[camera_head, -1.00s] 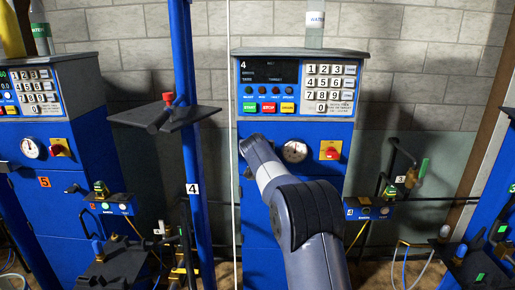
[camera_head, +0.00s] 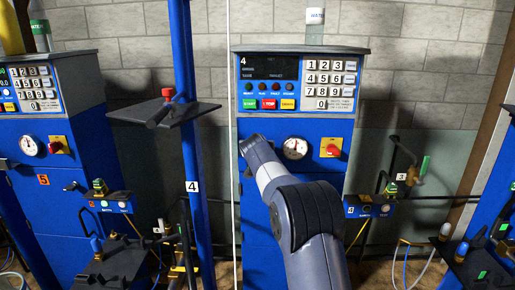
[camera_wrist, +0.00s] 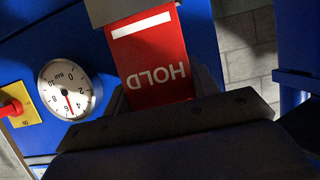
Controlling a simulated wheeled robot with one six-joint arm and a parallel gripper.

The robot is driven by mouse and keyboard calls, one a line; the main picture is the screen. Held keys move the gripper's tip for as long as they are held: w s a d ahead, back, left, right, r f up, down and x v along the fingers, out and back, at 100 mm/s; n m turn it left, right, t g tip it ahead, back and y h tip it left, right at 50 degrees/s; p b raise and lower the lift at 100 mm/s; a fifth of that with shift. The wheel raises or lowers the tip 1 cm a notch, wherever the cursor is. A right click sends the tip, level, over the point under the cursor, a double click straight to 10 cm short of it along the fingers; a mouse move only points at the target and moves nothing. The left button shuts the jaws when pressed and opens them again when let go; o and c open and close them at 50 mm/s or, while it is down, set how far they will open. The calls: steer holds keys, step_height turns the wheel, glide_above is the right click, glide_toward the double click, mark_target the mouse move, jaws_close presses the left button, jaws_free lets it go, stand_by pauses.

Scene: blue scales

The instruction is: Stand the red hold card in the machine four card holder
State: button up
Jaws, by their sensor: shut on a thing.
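The red hold card (camera_wrist: 152,58) shows in the wrist view with its white HOLD lettering upside down. My gripper (camera_wrist: 160,92) is shut on it, with dark jaw parts at the card's near end. The card's far end, with a white stripe, meets a pale grey piece (camera_wrist: 112,12); I cannot tell whether this is the holder or whether the card sits in it. Machine four (camera_head: 257,215) is the blue cabinet with a keypad in the head view. My arm crosses its front there and hides my gripper, the card and any holder behind it.
A pressure dial (camera_wrist: 68,90) and a red knob on a yellow plate (camera_wrist: 18,108) lie left of the card in the wrist view. In the head view, a blue post (camera_head: 190,150) with a shelf (camera_head: 180,115) stands left of machine four. A bottle (camera_head: 315,28) stands on top.

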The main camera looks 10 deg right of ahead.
steer(key=shift+f+b, duration=0.6)
steer(key=shift+f, duration=0.05)
steer(key=o, duration=1)
steer(key=shift+o, duration=0.2)
steer(key=shift+s, duration=0.1)
steer(key=b+v, duration=0.4)
steer(key=v, duration=0.6)
steer(key=shift+s+r, duration=0.25)
steer(key=shift+s, duration=0.05)
steer(key=shift+w, duration=0.1)
